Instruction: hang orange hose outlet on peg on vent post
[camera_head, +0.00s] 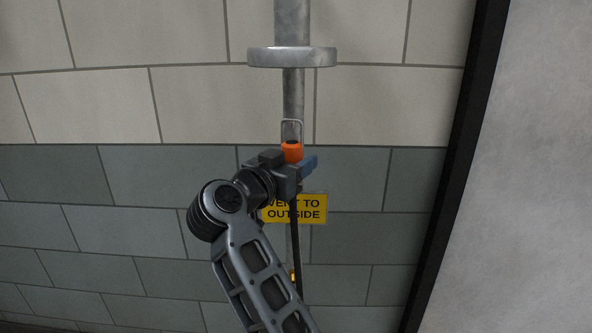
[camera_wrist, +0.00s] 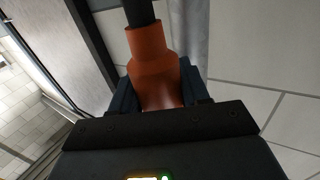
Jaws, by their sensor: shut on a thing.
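The orange hose outlet (camera_head: 292,152) is held in my gripper (camera_head: 298,168) in front of the grey vent post (camera_head: 292,92). A metal wire loop (camera_head: 291,128) stands up from the top of the outlet, against the post. I cannot tell whether the loop touches a peg; the peg is not clearly visible. The dark hose (camera_head: 297,250) hangs below the gripper. In the wrist view the outlet (camera_wrist: 155,65) sits between the jaws (camera_wrist: 160,92), with the dark hose (camera_wrist: 140,12) running from its end.
A round metal flange (camera_head: 291,57) circles the post above the gripper. A yellow "VENT TO OUTSIDE" sign (camera_head: 300,209) is below, partly hidden by my arm. A tiled wall (camera_head: 110,105) lies behind, and a black vertical frame (camera_head: 462,150) stands to the right.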

